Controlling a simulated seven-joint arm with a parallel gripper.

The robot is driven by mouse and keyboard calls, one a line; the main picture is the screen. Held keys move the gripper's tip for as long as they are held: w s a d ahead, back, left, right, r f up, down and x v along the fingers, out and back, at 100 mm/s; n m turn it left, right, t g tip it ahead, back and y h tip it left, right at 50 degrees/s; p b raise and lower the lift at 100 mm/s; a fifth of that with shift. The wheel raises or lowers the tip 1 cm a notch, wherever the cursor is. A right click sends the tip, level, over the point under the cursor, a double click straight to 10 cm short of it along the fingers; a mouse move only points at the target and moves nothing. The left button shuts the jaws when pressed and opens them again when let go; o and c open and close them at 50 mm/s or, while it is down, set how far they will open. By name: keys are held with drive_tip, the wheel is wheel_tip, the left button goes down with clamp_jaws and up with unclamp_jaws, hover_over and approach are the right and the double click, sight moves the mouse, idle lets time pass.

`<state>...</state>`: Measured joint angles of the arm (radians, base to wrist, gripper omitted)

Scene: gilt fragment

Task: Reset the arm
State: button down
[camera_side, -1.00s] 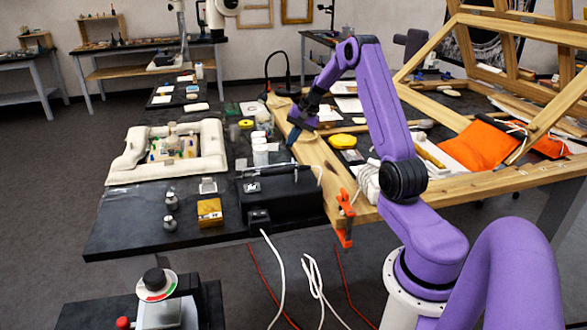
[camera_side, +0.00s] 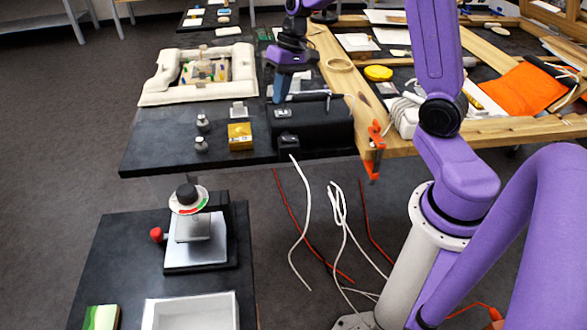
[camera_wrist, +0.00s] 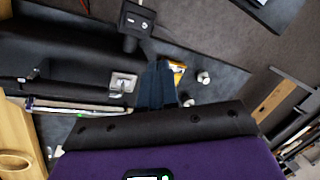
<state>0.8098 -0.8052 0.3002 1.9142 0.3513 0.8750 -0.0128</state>
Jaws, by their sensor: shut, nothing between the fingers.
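My purple arm rises at the right of the side view and bends over the black table. My gripper (camera_side: 282,88) points down beside the black box (camera_side: 312,125), near its handle, with its blue fingers together and nothing held. In the wrist view my gripper (camera_wrist: 157,84) shows as dark blue fingers close together, with table and floor beyond. From the side view I cannot tell whether the fingertips touch the box.
A cream padded tray (camera_side: 155,90) with small items, a yellow block (camera_side: 240,136) and small metal weights (camera_side: 203,123) stand on the black table. An orange clamp (camera_side: 376,150) grips the wooden frame's edge. Cables hang below. A lower table holds a dial device (camera_side: 190,200).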

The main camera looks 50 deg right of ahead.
drive_tip(key=s+a+r+n+h, duration=0.1)
drive_tip(key=s+a+n, duration=0.25)
drive_tip(key=s, duration=0.35)
drive_tip(key=s+a+n+g, duration=0.1)
drive_tip(key=s+a+n, duration=0.25)
drive_tip(key=s, duration=0.35)
drive_tip(key=s+a+r+n+h, duration=0.1)
drive_tip(key=s+a+n, duration=0.2)
drive_tip(key=s+a, duration=0.3)
drive_tip(key=s+d+n, duration=0.3)
drive_tip(key=s+n, duration=0.2)
drive_tip(key=s, duration=0.3)
drive_tip(key=shift+s+f+h, duration=0.3)
drive_tip(key=shift+s+f, duration=0.1)
drive_tip(key=shift+f, duration=0.05)
